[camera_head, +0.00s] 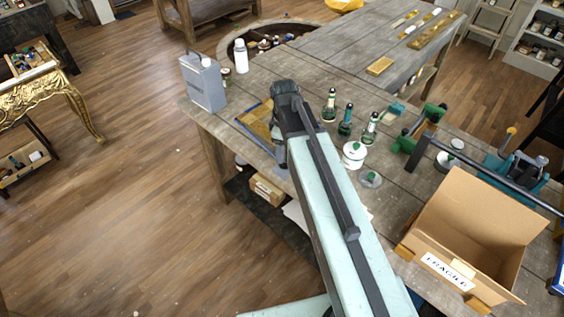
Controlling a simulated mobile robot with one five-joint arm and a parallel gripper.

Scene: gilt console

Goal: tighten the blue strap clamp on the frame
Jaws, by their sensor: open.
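A flat gilt frame (257,119) lies near the left edge of the long wooden workbench, partly hidden behind my arm. A thin blue strap (254,138) runs along its lower left side. The strap's far run and any tightening part are hidden or too small to tell. My pale green arm reaches up from the bottom of the picture, and its dark joint stands over the frame's right side. My gripper's fingers do not show. I cannot tell whether they touch the frame or the strap.
A grey metal can (204,84) and a white bottle (241,56) stand beyond the frame. Several dark bottles and a white jar (354,154) stand right of my arm. An open cardboard box (470,232), green clamps (418,130) and a teal vise (521,170) crowd the right side.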

